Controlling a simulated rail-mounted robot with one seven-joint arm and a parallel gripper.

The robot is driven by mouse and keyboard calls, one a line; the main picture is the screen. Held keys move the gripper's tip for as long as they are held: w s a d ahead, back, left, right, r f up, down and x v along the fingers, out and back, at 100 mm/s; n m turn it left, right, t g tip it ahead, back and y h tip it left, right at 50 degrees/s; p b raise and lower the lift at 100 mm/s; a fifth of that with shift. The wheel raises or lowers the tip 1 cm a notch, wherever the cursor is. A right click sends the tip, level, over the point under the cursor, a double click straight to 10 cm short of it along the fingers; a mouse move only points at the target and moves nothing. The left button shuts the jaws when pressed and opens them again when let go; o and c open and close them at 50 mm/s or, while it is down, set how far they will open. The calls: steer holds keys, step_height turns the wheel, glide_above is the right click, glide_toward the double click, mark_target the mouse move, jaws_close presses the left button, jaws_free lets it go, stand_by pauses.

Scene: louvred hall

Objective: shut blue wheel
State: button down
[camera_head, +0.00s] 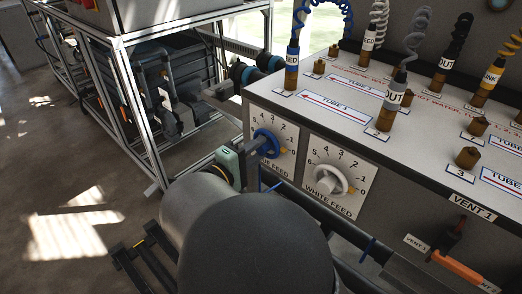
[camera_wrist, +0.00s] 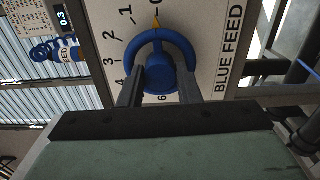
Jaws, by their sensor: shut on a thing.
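The blue wheel (camera_head: 266,143) is mounted on a white dial plate marked BLUE FEED, on the front of the grey console. In the wrist view the blue wheel (camera_wrist: 160,66) faces me, with a small yellow-orange pointer at its rim in line with the 0 mark. My gripper (camera_wrist: 160,88) has its two dark fingers at the wheel, one on each side of the hub, and is shut on it. In the head view my gripper (camera_head: 250,150) reaches the wheel from the left, and my arm hides part of the dial.
A white wheel (camera_head: 328,182) on the WHITE FEED plate sits just right of the blue one. The console top (camera_head: 335,100) carries several brown sockets, with labelled plugs and coiled cables. An orange-handled lever (camera_head: 455,266) is at lower right. A metal frame (camera_head: 150,110) stands at left.

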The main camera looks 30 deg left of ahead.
steer(key=shift+w+d+r+m+b, duration=0.2)
steer(key=shift+w+m+b, duration=0.15)
steer(key=shift+w, duration=0.4)
steer(key=c, duration=1.1)
jaws_free()
steer(key=shift+r, duration=0.1)
steer(key=shift+o, duration=0.7)
steer(key=shift+s+a, duration=0.15)
steer(key=s+a, duration=0.1)
steer(key=s, duration=0.5)
steer(key=shift+s+f, duration=0.3)
